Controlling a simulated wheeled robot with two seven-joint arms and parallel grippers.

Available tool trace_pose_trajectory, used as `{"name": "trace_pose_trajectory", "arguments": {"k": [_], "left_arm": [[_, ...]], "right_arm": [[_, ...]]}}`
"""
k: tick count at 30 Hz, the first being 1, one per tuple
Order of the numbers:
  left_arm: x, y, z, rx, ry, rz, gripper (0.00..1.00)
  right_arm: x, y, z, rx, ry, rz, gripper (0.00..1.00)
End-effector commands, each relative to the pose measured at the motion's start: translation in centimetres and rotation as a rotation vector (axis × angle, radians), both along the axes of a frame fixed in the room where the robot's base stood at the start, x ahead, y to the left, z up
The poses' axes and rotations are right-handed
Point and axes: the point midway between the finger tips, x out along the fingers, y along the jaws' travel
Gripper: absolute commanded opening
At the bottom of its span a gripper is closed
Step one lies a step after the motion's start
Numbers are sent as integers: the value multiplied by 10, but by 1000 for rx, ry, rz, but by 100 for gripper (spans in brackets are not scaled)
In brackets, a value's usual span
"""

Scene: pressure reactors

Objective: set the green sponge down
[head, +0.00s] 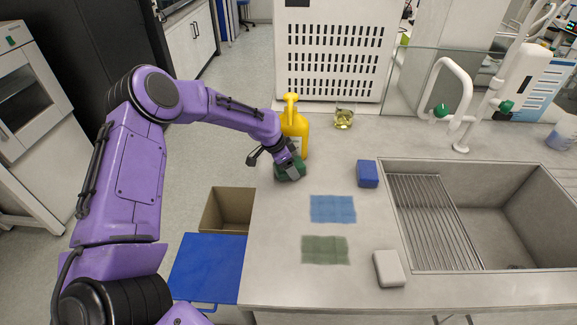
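The green sponge (283,173) is at the left edge of the grey counter, in front of the yellow bottle. My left gripper (290,168) comes down on it from above, with a grey finger across its near side, and looks shut on it. The gripper hides part of the sponge, and I cannot tell whether the sponge touches the counter. My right gripper is not in view.
A yellow pump bottle (297,127) stands close behind the gripper, with a beaker (343,119) to its right. A blue sponge (367,174), blue cloth (332,209), green cloth (325,250) and white sponge (389,268) lie on the counter (283,220). The sink (500,215) is right.

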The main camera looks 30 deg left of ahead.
Motion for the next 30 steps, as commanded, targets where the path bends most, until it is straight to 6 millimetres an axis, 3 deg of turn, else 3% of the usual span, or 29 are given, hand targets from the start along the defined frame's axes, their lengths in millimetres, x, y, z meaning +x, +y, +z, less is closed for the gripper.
{"name": "trace_pose_trajectory", "arguments": {"k": [3, 4, 17, 20, 22, 30], "left_arm": [[-5, 0, -9, 1, 17, -2, 41], [-6, 0, -10, 1, 17, -2, 79], [-7, -1, -10, 2, 24, -6, 80], [-8, -1, 5, 2, 22, -6, 80], [-11, 3, 16, 1, 18, -4, 80], [-32, 20, 85, 0, 10, -1, 80]], "right_arm": [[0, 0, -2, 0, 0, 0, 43], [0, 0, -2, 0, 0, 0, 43], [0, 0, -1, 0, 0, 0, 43], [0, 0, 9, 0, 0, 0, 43], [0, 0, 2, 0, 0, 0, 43], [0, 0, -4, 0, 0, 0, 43]]}}
